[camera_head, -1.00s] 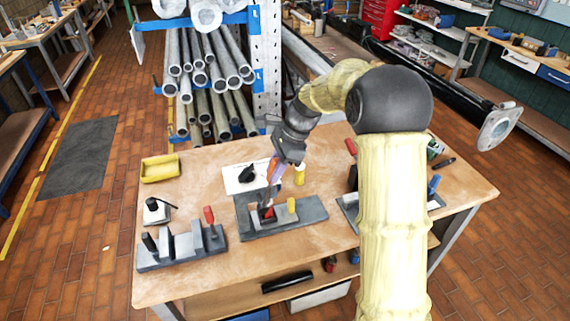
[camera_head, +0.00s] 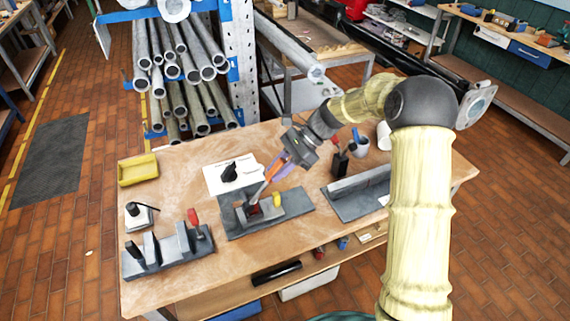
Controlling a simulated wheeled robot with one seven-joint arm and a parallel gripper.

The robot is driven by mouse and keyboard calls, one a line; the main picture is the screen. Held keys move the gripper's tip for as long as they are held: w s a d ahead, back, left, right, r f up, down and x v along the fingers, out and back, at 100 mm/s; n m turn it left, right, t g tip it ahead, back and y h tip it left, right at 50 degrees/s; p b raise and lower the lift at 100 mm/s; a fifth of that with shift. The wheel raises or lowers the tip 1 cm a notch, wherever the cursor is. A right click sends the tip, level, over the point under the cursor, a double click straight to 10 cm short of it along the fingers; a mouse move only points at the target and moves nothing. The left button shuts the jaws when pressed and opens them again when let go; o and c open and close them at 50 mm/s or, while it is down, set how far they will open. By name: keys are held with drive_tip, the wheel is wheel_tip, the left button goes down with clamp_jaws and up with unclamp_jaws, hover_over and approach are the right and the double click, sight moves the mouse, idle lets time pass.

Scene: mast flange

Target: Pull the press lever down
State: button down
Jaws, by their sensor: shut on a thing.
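The press lever (camera_head: 262,191) is a thin reddish rod. It rises from a dark red pivot block on the middle grey base plate (camera_head: 295,206) and leans to the upper right. My gripper (camera_head: 276,170), with orange and purple fingers, comes from the upper right and is shut on the lever's upper part. The fingers hide the lever's top end. A short yellow peg (camera_head: 277,200) stands on the same plate, to the right of the pivot and below the lever.
A grey fixture with a red handle (camera_head: 194,219) stands at left. A white plate with a black knob (camera_head: 229,172) lies behind the press. A grey channel block (camera_head: 357,194) is at right, near a dark holder and a cup. A yellow tray (camera_head: 138,169) sits at back left.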

drive_tip(key=shift+d+f, duration=0.1)
drive_tip(key=shift+d, duration=0.05)
idle(0.3)
drive_tip(key=c, duration=1.2)
unclamp_jaws()
drive_tip(key=shift+w, duration=0.15)
drive_tip(key=b+v, duration=0.2)
drive_tip(key=v, duration=1.5)
drive_tip(key=shift+d+b, duration=0.35)
drive_tip(key=shift+f, duration=0.2)
